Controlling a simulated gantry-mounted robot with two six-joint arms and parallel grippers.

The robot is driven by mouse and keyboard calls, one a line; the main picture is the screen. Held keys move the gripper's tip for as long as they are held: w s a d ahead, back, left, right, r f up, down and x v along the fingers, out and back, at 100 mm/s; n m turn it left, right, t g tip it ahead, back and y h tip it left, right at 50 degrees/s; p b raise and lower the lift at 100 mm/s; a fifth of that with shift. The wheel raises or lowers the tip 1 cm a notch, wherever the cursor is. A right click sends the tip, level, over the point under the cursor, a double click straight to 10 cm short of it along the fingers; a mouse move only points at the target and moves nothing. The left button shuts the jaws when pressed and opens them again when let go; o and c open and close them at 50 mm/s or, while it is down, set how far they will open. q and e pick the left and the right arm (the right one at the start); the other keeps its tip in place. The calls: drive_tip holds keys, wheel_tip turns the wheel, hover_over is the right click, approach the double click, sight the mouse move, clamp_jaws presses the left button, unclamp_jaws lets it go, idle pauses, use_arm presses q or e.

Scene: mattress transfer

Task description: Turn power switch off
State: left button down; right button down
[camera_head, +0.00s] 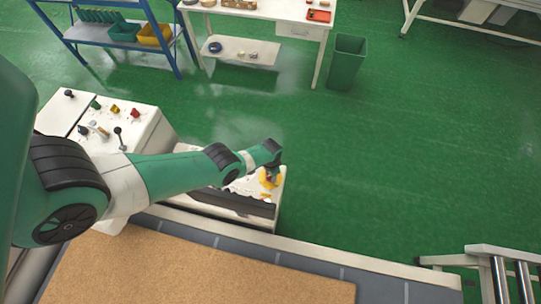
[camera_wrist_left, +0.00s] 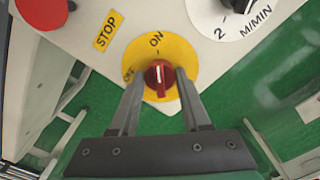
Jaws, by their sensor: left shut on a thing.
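The power switch is a red knob (camera_wrist_left: 159,77) with a white line on a round yellow plate (camera_wrist_left: 186,55) marked ON and OFF. Its white line points up, roughly toward ON; OFF is to the left. In the left wrist view my left gripper (camera_wrist_left: 160,84) has a finger on each side of the knob, shut on it. In the head view the left gripper (camera_head: 271,174) is at the right end of the control panel, over the yellow plate (camera_head: 268,182). The knob is hidden there. My right gripper is not in view.
A red STOP button (camera_wrist_left: 42,10) and a M/MIN dial (camera_wrist_left: 238,10) are near the switch. A brown mattress (camera_head: 200,270) lies in front on the conveyor. A white table (camera_head: 262,10), blue shelf (camera_head: 95,35) and green bin (camera_head: 346,62) stand behind. Open green floor lies to the right.

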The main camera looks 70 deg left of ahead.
use_arm(q)
drive_tip(key=shift+n, duration=0.3)
drive_tip(key=n, duration=1.3)
drive_tip(key=shift+n, duration=2.2)
drive_tip(key=shift+c, duration=1.8)
unclamp_jaws()
